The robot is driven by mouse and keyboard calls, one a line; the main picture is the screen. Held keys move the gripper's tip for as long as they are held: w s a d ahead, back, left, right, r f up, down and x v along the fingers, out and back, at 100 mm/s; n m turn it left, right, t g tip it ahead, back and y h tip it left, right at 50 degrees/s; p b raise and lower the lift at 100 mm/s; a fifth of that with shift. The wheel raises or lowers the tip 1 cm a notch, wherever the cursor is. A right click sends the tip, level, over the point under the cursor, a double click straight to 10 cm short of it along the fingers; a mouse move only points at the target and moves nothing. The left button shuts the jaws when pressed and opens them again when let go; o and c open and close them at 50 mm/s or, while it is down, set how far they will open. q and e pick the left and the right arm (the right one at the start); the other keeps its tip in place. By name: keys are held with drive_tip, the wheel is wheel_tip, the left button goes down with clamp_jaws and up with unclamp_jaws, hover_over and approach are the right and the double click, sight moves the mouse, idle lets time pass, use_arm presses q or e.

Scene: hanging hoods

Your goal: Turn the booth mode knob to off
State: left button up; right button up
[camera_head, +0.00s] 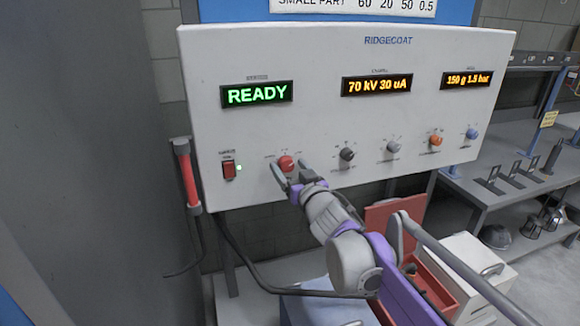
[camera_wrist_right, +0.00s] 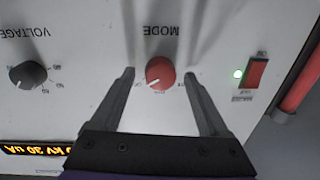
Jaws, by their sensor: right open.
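The red mode knob (camera_head: 286,162) is on the lower left of the white control panel (camera_head: 330,115). My right gripper (camera_head: 289,171) is open in front of the panel, with its fingers on either side of this knob. In the right wrist view, upside down, the knob (camera_wrist_right: 160,73) sits between the two finger tips (camera_wrist_right: 158,78), with a gap on each side. A pale pointer mark shows on its lower left edge; the small position labels are too blurred to read. My left gripper is not in view.
A red power switch (camera_head: 229,169) with a green light is left of the knob. A black knob (camera_head: 347,154) and several other knobs are to its right. The panel's left display (camera_head: 257,94) reads READY. A red-handled tool (camera_head: 187,175) hangs at the left edge.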

clamp_jaws()
idle(0.4)
drive_tip(key=shift+n, duration=0.3)
drive_tip(key=n, duration=0.2)
drive_tip(key=shift+n, duration=0.4)
drive_tip(key=n, duration=0.2)
drive_tip(key=shift+r+n, duration=0.1)
drive_tip(key=shift+n, duration=0.2)
drive_tip(key=n+p, duration=0.1)
drive_tip(key=n, duration=0.2)
drive_tip(key=shift+a, duration=0.1)
drive_tip(key=shift+n+p, duration=0.45)
drive_tip(key=shift+n, duration=0.65)
